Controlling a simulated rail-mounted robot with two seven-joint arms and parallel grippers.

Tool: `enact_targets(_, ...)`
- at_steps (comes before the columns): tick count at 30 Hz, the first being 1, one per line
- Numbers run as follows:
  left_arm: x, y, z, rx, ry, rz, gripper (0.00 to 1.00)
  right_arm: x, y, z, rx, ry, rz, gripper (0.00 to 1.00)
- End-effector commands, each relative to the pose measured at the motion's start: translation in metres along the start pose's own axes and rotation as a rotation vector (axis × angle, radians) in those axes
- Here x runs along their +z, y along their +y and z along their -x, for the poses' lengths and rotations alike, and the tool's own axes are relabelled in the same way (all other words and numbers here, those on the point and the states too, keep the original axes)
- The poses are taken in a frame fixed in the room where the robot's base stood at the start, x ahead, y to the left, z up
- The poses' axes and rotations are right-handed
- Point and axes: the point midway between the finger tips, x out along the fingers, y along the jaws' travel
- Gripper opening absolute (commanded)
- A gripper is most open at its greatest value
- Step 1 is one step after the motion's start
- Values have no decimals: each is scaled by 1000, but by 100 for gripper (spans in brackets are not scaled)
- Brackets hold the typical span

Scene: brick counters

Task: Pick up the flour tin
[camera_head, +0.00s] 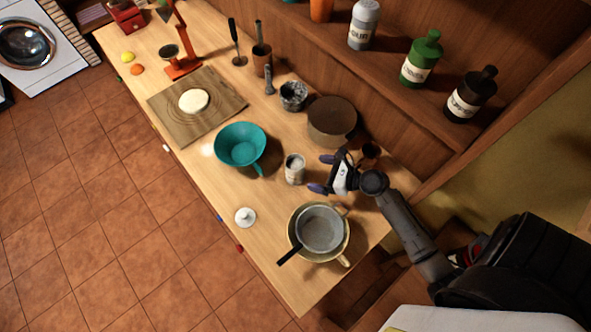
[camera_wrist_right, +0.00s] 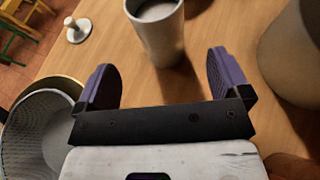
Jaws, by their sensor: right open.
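The flour tin, a small pale open-topped tin (camera_head: 294,171) with whitish contents, stands upright on the wooden counter between the teal bowl and my right gripper. My right gripper (camera_head: 322,174) is open and empty just to the right of the tin, its purple fingers pointing at it. In the right wrist view the tin (camera_wrist_right: 160,38) stands just beyond the open fingers (camera_wrist_right: 163,75), roughly centred between them and apart from them. The tin's top edge is cut off there. My left gripper is not in view.
A teal bowl (camera_head: 240,144) is left of the tin, and a large brown pot (camera_head: 332,120) is behind. A grey strainer (camera_head: 320,229) sits in a cream pot in front. A white lidlike piece (camera_head: 245,217) lies near the counter edge. Bottles (camera_head: 421,58) line the shelf.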

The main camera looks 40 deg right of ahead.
Motion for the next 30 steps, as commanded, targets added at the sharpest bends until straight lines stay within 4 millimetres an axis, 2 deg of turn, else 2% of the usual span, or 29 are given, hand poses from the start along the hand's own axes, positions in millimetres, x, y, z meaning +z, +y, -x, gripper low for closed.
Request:
enact_targets(1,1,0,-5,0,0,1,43,-10,0,-4,0,1,-2,95)
enact_targets(5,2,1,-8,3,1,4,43,-24,0,-10,-1,1,0,95)
enact_targets(14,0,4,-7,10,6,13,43,-20,0,-27,1,-1,3,95)
enact_targets(24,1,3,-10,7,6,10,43,-20,0,-73,0,-1,2,95)
enact_targets(30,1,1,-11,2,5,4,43,-20,0,-84,1,0,3,95)
